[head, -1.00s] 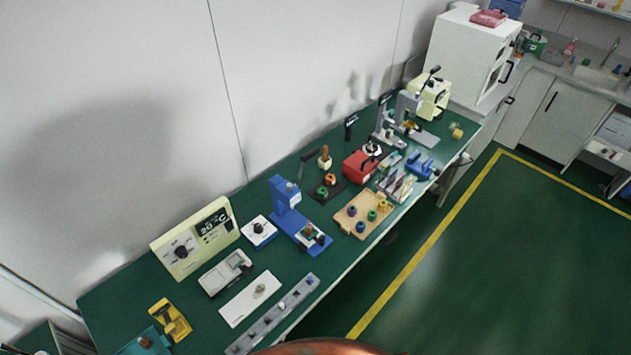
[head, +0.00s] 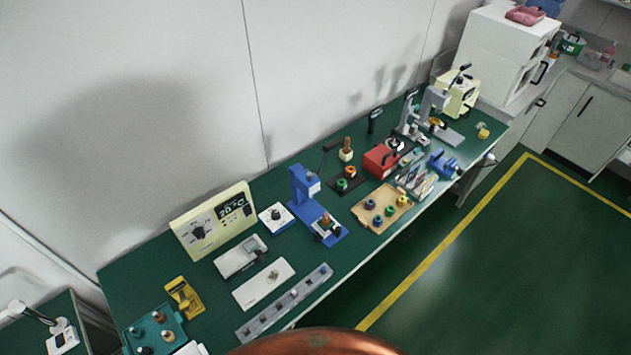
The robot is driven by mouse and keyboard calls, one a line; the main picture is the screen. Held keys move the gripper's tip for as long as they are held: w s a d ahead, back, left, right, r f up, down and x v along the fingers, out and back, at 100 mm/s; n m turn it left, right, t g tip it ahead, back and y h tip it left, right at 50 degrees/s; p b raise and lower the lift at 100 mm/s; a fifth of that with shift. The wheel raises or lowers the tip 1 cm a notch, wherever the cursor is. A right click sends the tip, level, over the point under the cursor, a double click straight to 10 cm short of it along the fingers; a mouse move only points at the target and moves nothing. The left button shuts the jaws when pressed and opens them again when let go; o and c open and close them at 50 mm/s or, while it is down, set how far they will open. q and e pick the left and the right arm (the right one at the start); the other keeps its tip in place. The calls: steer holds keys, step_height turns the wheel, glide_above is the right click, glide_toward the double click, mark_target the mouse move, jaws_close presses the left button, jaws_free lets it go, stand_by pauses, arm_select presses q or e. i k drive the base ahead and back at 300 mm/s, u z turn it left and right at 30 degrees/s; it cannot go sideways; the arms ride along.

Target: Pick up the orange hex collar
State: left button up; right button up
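A small orange collar-like part (head: 351,172) sits on a dark plate (head: 338,188) at the middle of the bench, beside a green part (head: 341,184). Another small orange-brown part (head: 326,219) is on the base of the blue press (head: 303,188). A teal tray (head: 139,330) at the lower left holds several small orange-brown and dark parts. All are too small to tell which is the orange hex collar. Neither of my grippers shows.
The green bench (head: 128,272) runs along the wall. A wooden tray (head: 372,221) holds several coloured rings. A grey strip (head: 255,325) lies at the front edge, near a white plate (head: 250,293). The green floor (head: 480,270) on the right is clear.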

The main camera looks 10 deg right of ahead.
mark_target(325, 223)
steer(key=u, duration=0.1)
steer(key=k, duration=0.45)
steer(key=z, duration=0.95)
steer(key=i, duration=0.8)
steer(key=u, duration=1.65)
